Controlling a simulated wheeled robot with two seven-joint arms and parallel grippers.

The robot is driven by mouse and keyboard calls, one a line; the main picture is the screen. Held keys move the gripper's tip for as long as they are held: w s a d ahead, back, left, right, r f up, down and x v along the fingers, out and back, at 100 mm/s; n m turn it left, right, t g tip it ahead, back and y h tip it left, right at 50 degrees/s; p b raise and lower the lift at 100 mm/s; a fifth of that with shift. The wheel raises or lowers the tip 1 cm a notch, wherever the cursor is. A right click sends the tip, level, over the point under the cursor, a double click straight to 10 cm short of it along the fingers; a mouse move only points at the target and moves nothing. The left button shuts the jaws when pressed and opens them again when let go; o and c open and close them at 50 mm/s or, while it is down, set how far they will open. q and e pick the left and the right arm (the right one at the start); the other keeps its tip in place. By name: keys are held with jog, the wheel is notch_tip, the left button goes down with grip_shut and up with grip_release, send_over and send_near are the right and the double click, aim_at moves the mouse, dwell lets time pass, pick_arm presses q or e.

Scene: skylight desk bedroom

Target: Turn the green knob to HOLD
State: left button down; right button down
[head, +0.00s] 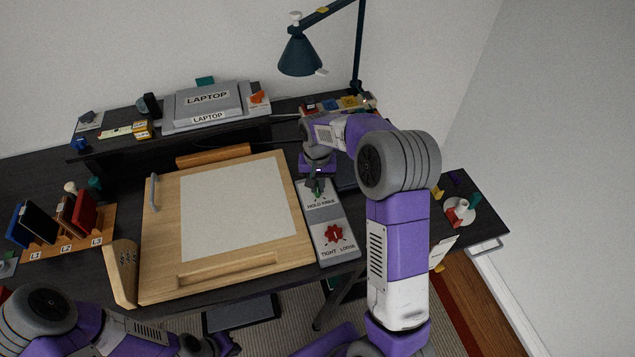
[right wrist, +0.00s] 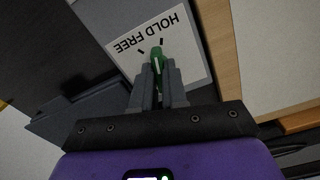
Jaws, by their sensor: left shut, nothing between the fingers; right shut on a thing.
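The green knob (head: 316,190) is on the upper part of a grey panel (head: 343,216) beside the drawing board, above a label reading HOLD FREE. My right gripper (head: 317,178) reaches down over it. In the right wrist view, my right gripper (right wrist: 158,82) is shut on the green knob (right wrist: 157,54), its fingers on either side. The label (right wrist: 148,30) appears upside down there, with two dark tick marks by the knob. The knob's white line points roughly between them; its exact setting is unclear. My left gripper (head: 213,345) is shut and empty at the bottom edge.
A red knob (head: 333,236) marked TIGHT and LOOSE sits lower on the panel. The wooden drawing board (head: 281,255) with white paper (head: 235,208) lies to the left. A laptop (head: 208,105) is on the back shelf, a lamp (head: 300,55) behind, and a book rack (head: 95,240) at left.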

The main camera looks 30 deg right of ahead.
jog(key=shift+m, duration=1.6)
jog(key=c, duration=1.2)
grip_release()
jog(key=shift+o, duration=0.2)
jog(key=shift+r, duration=0.15)
notch_tip(320, 180, up, 7)
jog(key=shift+r+p, duration=0.2)
jog(key=shift+p, duration=0.45)
jog(key=shift+f, duration=0.1)
